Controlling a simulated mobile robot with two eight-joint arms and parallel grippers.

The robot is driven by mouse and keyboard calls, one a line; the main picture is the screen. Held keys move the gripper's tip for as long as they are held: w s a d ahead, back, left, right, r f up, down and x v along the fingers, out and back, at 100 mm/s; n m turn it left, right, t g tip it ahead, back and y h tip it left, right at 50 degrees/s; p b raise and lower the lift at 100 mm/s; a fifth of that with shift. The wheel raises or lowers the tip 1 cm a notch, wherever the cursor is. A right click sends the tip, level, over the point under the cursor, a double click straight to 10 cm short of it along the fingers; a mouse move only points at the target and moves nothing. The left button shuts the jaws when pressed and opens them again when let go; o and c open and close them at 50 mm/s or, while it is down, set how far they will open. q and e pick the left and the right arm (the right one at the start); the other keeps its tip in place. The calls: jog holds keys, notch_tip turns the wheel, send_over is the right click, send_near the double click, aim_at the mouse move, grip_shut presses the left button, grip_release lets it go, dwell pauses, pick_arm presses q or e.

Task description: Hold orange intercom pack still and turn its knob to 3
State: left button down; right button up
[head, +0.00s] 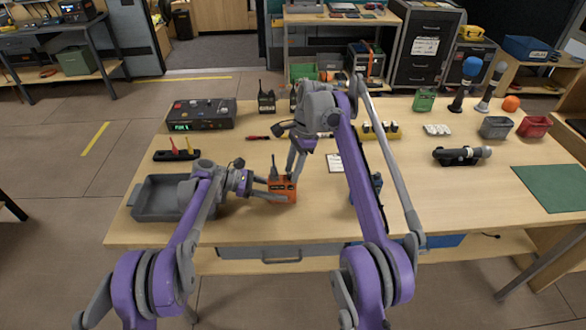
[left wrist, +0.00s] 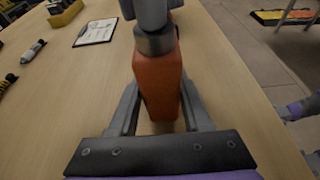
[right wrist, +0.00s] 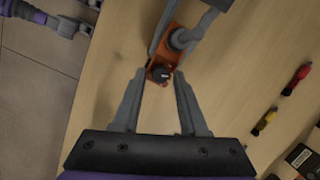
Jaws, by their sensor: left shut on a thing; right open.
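The orange intercom pack (head: 286,190) stands upright on the table, right of the grey tray. My left gripper (head: 274,189) is shut on its sides; in the left wrist view the pack (left wrist: 157,82) fills the space between the fingers. My right gripper (head: 294,172) is above the pack, pointing down. In the right wrist view its open fingers (right wrist: 158,82) are on either side of the dark knob (right wrist: 160,74) on the pack's top, with gaps visible. The knob's numbers are too small to read.
A grey tray (head: 160,212) lies to the left. A control box (head: 202,113) with a green display and a rack of small screwdrivers (head: 177,154) stand behind it. A clipboard (head: 334,163) lies right of the pack. The front table edge is close.

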grip_shut()
jog(key=shift+m+t, duration=0.4)
jog(key=shift+m, duration=1.1)
jog(key=shift+s, duration=0.1)
jog(key=shift+m, duration=0.6)
jog(key=shift+m+t, duration=0.3)
jog(key=shift+m, duration=0.5)
jog(key=m, duration=0.2)
jog(key=shift+s+m+t, duration=0.15)
jog(key=shift+m+t, duration=0.15)
grip_release()
